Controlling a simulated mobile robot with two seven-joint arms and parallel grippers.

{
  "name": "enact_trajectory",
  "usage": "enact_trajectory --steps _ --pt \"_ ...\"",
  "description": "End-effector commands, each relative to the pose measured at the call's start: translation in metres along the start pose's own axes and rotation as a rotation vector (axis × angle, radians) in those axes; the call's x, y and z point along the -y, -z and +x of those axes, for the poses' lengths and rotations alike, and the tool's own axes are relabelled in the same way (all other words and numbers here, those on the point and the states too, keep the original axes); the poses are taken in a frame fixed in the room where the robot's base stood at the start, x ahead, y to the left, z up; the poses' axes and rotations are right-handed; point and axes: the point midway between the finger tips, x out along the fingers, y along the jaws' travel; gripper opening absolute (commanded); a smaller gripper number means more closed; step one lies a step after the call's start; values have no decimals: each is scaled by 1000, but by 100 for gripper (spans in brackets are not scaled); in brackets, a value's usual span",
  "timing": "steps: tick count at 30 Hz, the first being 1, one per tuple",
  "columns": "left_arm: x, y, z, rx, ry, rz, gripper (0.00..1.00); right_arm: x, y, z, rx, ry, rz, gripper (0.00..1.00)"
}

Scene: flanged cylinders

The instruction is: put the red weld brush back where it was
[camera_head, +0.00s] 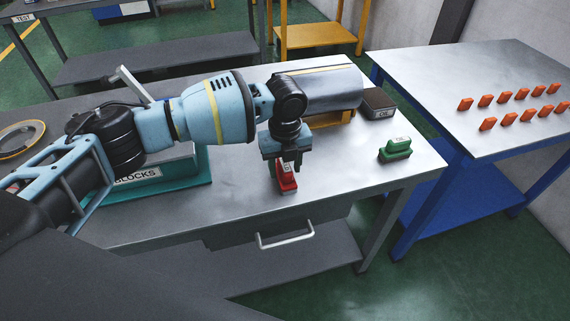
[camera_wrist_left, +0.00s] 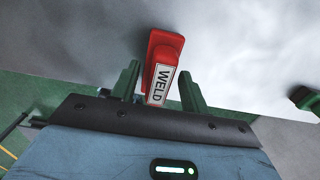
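The red weld brush (camera_head: 287,182), with a white WELD label, is on the grey metal table under my left gripper (camera_head: 285,160). In the left wrist view the brush (camera_wrist_left: 164,52) lies between and beyond the two green fingers of my left gripper (camera_wrist_left: 160,80). The fingers are apart, with a narrow gap visible on each side of the brush, so the gripper looks open around its near end. The wrist hides part of the brush in the head view. My right gripper is not in view.
A green labelled brush (camera_head: 395,150) and a dark labelled brush (camera_head: 378,104) are on the table to the right. A grey cylinder (camera_head: 335,88) lies on a yellow support behind the gripper. A teal BLOCKS holder (camera_head: 190,190) is left. The table's front right is clear.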

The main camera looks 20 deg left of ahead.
Motion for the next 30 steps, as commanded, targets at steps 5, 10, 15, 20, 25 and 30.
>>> enact_trajectory --steps 5,10,15,20,25,30 --pt "0 0 -1 0 0 0 45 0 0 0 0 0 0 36" --pt "1 0 -14 1 3 0 45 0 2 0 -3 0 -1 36" --pt "1 -1 -45 2 4 -1 45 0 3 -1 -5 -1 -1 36" --pt "1 0 -77 1 3 0 45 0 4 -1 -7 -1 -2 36" --pt "1 0 -104 0 1 0 45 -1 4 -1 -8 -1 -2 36" --pt "0 0 -119 0 0 0 45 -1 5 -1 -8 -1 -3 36"
